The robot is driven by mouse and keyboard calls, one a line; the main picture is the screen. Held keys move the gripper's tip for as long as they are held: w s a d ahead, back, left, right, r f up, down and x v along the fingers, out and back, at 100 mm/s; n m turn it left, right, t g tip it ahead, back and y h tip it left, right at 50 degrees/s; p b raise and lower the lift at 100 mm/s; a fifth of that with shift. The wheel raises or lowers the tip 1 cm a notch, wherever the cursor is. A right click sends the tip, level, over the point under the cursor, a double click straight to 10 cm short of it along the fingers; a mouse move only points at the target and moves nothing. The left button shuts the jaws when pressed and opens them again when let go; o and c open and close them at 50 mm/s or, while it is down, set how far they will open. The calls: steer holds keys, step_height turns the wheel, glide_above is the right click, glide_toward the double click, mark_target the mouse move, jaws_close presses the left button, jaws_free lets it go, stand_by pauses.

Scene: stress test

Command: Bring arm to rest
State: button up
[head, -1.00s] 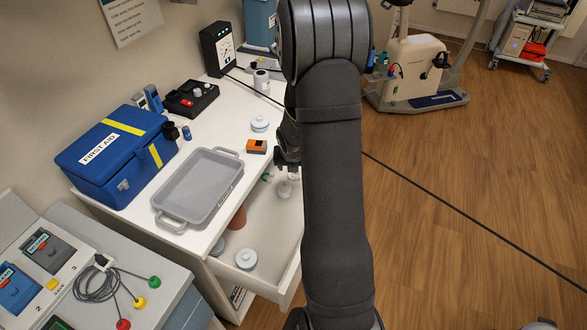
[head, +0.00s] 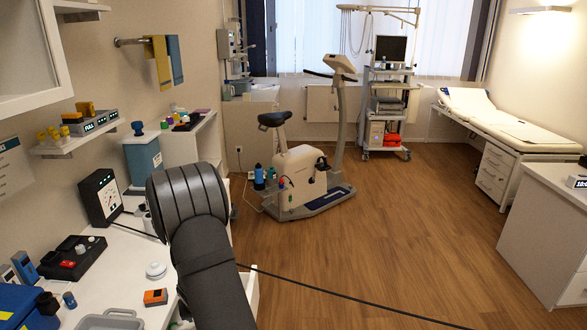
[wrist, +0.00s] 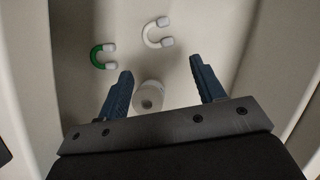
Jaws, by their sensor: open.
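My gripper (wrist: 161,72) shows in the wrist view with its two dark blue fingers spread apart and nothing held between them. It hangs over the inside of a pale open drawer (wrist: 210,15). A white round item with a hole in its top (wrist: 148,96) stands below, in the gap between the fingers as seen from the wrist. Beyond the fingertips lie a green U-shaped piece (wrist: 97,56) and a white U-shaped piece (wrist: 150,34). In the head view my arm covers the lower left, and the gripper is hidden.
The white counter (head: 125,250) holds an orange box (head: 155,297), a white lidded dish (head: 156,270), a black gauge (head: 100,197) and a grey tray (head: 110,320). A black cable (head: 330,293) crosses the view. An exercise bike (head: 300,175) stands beyond; wooden floor (head: 420,220) is clear.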

steer(key=x, duration=0.6)
steer(key=shift+f, duration=0.15)
steer(key=v, duration=1.2)
steer(key=x, duration=1.2)
step_height(320, 180, up, 32)
steer(key=w+a+r, duration=0.2)
steer(key=w+a, duration=0.2)
steer(key=a, duration=0.3)
steer(key=shift+w+m, duration=0.3)
